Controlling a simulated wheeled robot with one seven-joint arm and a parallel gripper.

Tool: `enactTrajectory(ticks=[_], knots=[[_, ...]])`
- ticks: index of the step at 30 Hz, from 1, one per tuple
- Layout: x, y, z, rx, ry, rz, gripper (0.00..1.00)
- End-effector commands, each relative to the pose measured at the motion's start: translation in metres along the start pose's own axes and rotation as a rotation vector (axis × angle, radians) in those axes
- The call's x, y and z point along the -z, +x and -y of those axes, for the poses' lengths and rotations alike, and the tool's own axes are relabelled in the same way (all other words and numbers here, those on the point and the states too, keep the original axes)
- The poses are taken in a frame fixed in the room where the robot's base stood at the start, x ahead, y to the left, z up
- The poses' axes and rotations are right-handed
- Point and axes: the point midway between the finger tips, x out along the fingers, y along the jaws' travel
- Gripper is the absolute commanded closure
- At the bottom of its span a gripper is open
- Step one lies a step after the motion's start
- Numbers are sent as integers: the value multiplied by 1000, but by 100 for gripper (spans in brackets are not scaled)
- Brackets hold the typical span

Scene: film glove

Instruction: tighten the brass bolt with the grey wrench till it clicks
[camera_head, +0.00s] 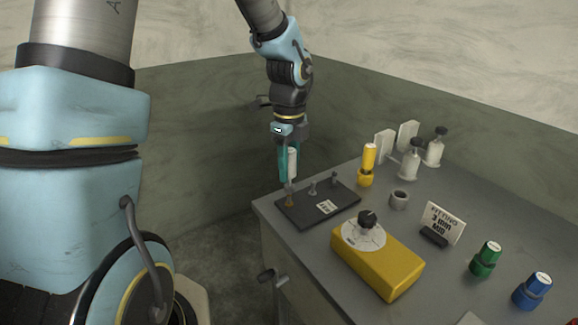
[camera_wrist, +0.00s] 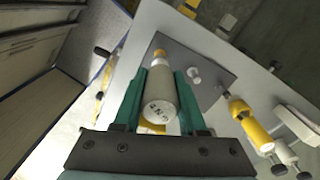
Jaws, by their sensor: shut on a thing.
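My gripper (camera_head: 287,178) is shut on the grey wrench (camera_head: 292,162), a pale cylinder held upright between the teal fingers. In the wrist view the wrench (camera_wrist: 160,98) lies between both fingers, with small lettering on its near end. The brass bolt (camera_head: 289,197) stands at the left end of a dark plate (camera_head: 300,215), directly below the wrench. Brass also shows at the wrench's far end in the wrist view (camera_wrist: 159,53). I cannot tell whether the wrench is seated on the bolt. Two grey bolts (camera_head: 312,188) (camera_head: 334,180) stand farther right on the plate.
A yellow box (camera_head: 385,265) with a black knob (camera_head: 367,218) stands in front of the plate. An empty grey ring (camera_head: 399,201), a yellow tool (camera_head: 369,157), a sign (camera_head: 441,225), green (camera_head: 486,257) and blue (camera_head: 532,290) tools stand rightward. Pale knobbed objects (camera_head: 411,163) stand behind.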

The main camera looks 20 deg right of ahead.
Motion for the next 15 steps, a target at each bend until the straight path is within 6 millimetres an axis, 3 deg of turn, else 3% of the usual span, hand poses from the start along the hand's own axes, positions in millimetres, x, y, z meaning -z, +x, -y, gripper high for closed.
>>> enactTrajectory(ticks=[15], knots=[[0,4,0,0,-1,-1,100]])
